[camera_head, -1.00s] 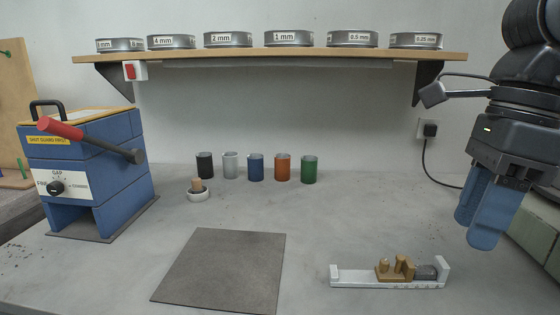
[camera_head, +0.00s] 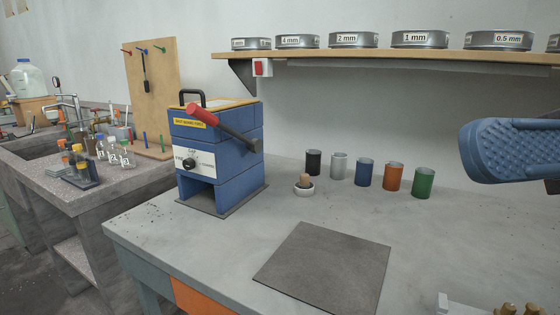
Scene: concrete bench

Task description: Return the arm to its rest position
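My gripper (camera_head: 505,150) shows at the right edge of the head view, raised above the bench. Only its blue textured finger side is in view, seen side-on. The rest of the gripper and most of the arm are outside the picture. I cannot tell whether the fingers are apart. No object shows at the visible fingertip.
The concrete bench (camera_head: 215,240) holds a blue machine (camera_head: 220,150) with a red-gripped lever, several coloured cups (camera_head: 364,173), a small mortar (camera_head: 304,186) and a dark mat (camera_head: 325,268). A shelf (camera_head: 400,56) carries sieves. A white fixture (camera_head: 470,308) is cut off at lower right.

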